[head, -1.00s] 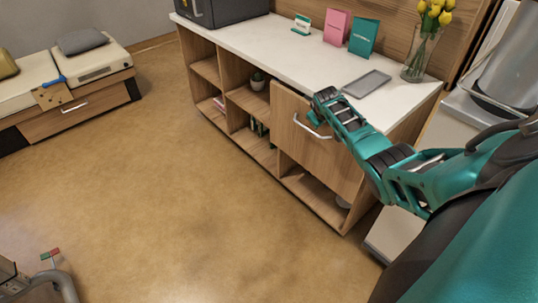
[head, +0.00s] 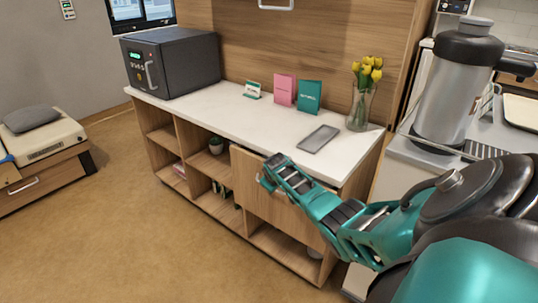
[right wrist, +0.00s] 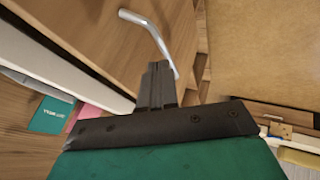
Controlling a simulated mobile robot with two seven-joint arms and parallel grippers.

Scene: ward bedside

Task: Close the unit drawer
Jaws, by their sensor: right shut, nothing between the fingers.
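The unit (head: 205,131) is a wooden cabinet with a white top and open shelves. Its drawer (head: 250,205) has a plain wooden front at the right part; the front seems to stand a little proud of the unit, but how far is hard to tell. My right gripper (head: 266,181) is in front of the drawer front and hides most of the handle. In the right wrist view, the gripper's fingers (right wrist: 156,84) are shut and empty, close by the silver bar handle (right wrist: 155,35); whether they touch it is unclear. My left gripper is not in view.
A steel urn (head: 455,90) stands at the right. The floor (head: 130,235) in front is clear.

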